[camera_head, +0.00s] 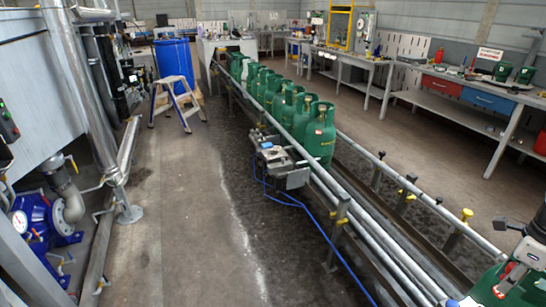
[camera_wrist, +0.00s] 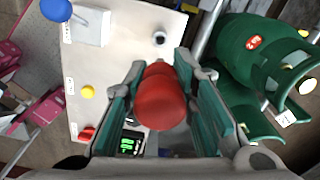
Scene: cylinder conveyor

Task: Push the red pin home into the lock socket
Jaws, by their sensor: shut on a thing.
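The red pin (camera_wrist: 160,100) sits between the teal-padded fingers of my gripper (camera_wrist: 163,95) in the wrist view. The fingers are shut on it, and its rounded red end faces the camera. Its far end is hidden, so I cannot tell whether it touches a socket. A small round metal fitting with a dark centre (camera_wrist: 159,38), perhaps the lock socket, shows on the pale panel (camera_wrist: 110,65) beyond the pin. In the head view my gripper is at the lower right edge, partly cut off, with a bit of red (camera_head: 510,277) by it.
The panel bears a blue ball knob (camera_wrist: 56,9), a yellow button (camera_wrist: 87,92), a red button (camera_wrist: 87,133) and a green-lit display (camera_wrist: 130,144). A green cylinder (camera_wrist: 255,50) stands close on the right. Several green cylinders (camera_head: 318,135) line the conveyor (camera_head: 375,225).

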